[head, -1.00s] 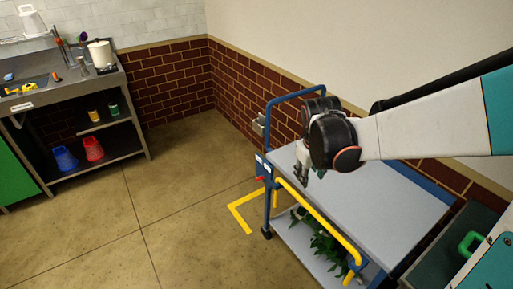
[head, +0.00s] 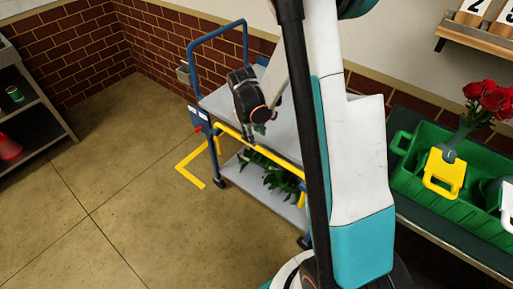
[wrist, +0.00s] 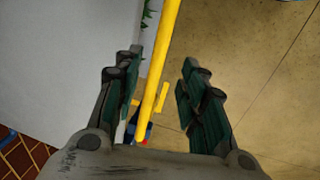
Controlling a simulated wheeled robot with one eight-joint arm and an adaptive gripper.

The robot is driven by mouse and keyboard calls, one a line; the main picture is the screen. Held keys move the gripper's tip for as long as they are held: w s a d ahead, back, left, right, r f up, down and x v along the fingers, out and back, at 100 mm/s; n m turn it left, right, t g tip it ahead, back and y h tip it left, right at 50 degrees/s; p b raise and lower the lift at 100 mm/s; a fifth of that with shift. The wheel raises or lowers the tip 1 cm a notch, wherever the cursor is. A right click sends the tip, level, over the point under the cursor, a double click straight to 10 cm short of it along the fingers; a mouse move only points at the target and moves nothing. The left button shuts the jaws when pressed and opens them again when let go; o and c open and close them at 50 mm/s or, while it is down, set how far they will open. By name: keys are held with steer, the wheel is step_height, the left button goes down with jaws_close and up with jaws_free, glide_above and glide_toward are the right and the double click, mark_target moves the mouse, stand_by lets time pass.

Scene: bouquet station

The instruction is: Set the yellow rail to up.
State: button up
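The yellow rail (head: 278,158) runs along the near long side of the blue-framed cart (head: 217,36), about level with the edge of its grey top. In the wrist view the yellow rail (wrist: 168,45) passes lengthwise between the two dark fingers of my gripper (wrist: 160,62). The fingers are spread, with a gap on both sides of the rail. In the head view my gripper (head: 259,128) points down at the rail, near its middle. My arm hides the right part of the cart and its top.
Green leafy stems (head: 268,174) lie on the cart's lower shelf. A yellow corner mark (head: 185,170) is on the floor at the cart's left end. A green crate (head: 425,205) with red roses (head: 490,97) stands on the right bench. The floor at left is clear.

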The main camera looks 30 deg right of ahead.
mark_target(257, 146)
steer(key=f+b, duration=0.1)
steer(key=f, duration=0.1)
steer(key=d+f, duration=0.1)
steer(key=f, duration=0.2)
steer(key=f+b, duration=0.1)
steer(key=f, duration=0.1)
steer(key=shift+w+d+f+b, duration=0.25)
steer(key=shift+f+b, duration=0.1)
jaws_close()
